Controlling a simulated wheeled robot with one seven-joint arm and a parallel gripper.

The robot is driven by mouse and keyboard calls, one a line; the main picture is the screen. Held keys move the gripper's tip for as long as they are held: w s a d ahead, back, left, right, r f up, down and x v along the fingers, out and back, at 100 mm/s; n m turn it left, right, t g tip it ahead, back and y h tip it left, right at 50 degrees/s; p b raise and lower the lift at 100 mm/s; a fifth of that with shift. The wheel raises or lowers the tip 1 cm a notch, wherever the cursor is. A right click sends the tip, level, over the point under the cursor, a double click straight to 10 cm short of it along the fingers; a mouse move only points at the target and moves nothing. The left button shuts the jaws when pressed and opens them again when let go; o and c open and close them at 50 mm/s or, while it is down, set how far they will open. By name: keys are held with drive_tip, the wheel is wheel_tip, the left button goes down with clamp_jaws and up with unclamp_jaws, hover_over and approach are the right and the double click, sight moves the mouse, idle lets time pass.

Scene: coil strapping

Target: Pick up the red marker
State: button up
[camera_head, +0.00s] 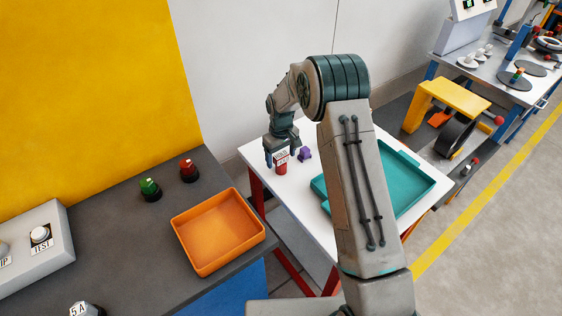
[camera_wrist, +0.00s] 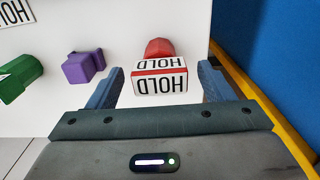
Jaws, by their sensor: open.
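The red marker (camera_head: 281,168) stands on the white table, with a white plate lettered HOLD. In the wrist view the marker's red knob (camera_wrist: 159,47) and its HOLD plate lie between the two blue fingers. My gripper (camera_head: 283,158) points down at the marker in the head view. In the wrist view my gripper (camera_wrist: 161,68) is open, with a gap showing between each finger and the plate. I cannot tell how far down the fingers reach along the marker.
A purple piece (camera_head: 305,155) stands close beside the marker; a green one (camera_wrist: 20,76) shows beyond it in the wrist view. A teal tray (camera_head: 419,198) lies on the white table (camera_head: 305,211). The grey bench holds an orange tray (camera_head: 196,268) and red (camera_head: 188,171) and green (camera_head: 150,189) pieces.

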drive_tip(key=c, duration=1.1)
drive_tip(key=shift+r, duration=0.1)
